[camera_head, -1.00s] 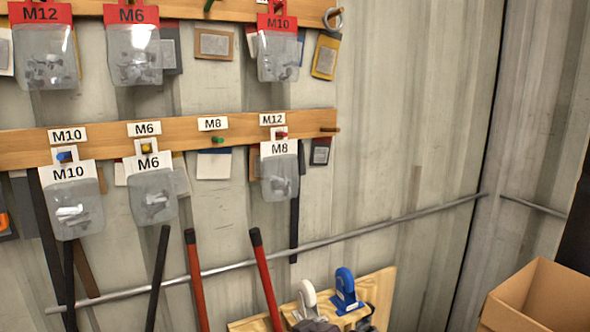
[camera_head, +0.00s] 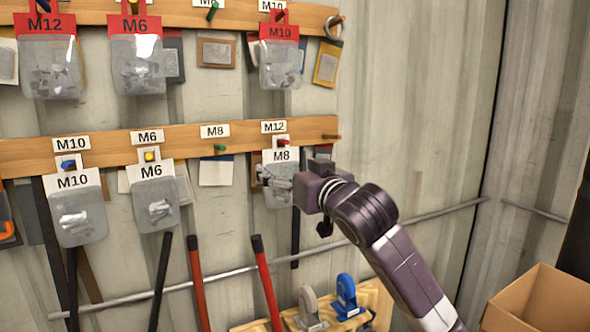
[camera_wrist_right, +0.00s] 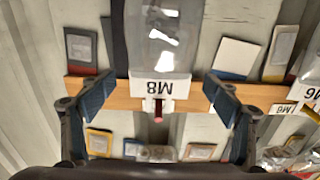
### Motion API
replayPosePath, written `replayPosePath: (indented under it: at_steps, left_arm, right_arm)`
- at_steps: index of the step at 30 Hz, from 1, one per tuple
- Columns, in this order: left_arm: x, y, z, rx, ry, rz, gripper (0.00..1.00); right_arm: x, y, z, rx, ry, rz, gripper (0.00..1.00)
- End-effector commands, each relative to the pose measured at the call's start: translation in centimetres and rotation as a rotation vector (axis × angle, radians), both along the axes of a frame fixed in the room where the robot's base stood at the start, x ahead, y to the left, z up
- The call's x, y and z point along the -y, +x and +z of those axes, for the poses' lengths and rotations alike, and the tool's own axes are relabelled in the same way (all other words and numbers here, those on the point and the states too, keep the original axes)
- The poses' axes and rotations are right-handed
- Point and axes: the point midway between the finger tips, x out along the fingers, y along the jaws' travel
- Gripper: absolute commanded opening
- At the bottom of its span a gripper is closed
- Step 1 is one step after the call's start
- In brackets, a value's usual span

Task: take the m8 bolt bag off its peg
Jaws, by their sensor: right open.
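The M8 bolt bag (camera_head: 281,192) is a clear pouch with a white M8 header. It hangs from a red peg (camera_head: 282,142) under the M12 label on the lower wooden rail. In the right wrist view the bag (camera_wrist_right: 165,45) appears upside down, with the red peg (camera_wrist_right: 158,108) at its header. My right gripper (camera_head: 268,179) is at the bag and covers part of it in the head view. Its fingers (camera_wrist_right: 159,96) are open, one on each side of the header, with gaps between. My left gripper is not in view.
White-header M10 (camera_head: 80,210) and M6 (camera_head: 155,210) bags hang to the left on the lower rail (camera_head: 105,146). A red-header M10 bag (camera_head: 279,62) hangs above. A green peg (camera_head: 220,148) under M8 is empty. A cardboard box (camera_head: 540,300) stands at lower right.

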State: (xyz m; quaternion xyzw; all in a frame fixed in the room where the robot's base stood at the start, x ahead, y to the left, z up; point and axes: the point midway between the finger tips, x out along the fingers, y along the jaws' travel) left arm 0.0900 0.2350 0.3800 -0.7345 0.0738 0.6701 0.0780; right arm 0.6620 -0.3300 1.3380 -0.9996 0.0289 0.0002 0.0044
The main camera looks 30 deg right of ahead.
Motion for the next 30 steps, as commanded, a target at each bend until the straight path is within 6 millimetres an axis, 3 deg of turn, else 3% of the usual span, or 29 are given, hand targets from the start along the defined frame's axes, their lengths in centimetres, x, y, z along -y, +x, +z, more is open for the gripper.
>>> replayPosePath:
  at_steps: [8, 18, 30]
  left_arm:
    - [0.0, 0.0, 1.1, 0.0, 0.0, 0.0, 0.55]
    - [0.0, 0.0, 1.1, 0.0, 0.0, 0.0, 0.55]
    - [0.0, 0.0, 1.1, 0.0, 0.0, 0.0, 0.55]
  right_arm:
    - [0.2, 3.2, 0.1, -0.001, -0.001, 0.0, 0.82]
    - [0.2, 3.6, 0.0, 0.001, -0.002, 0.0, 0.82]
    - [0.2, 3.6, 0.0, 0.0, -0.002, 0.0, 0.39]
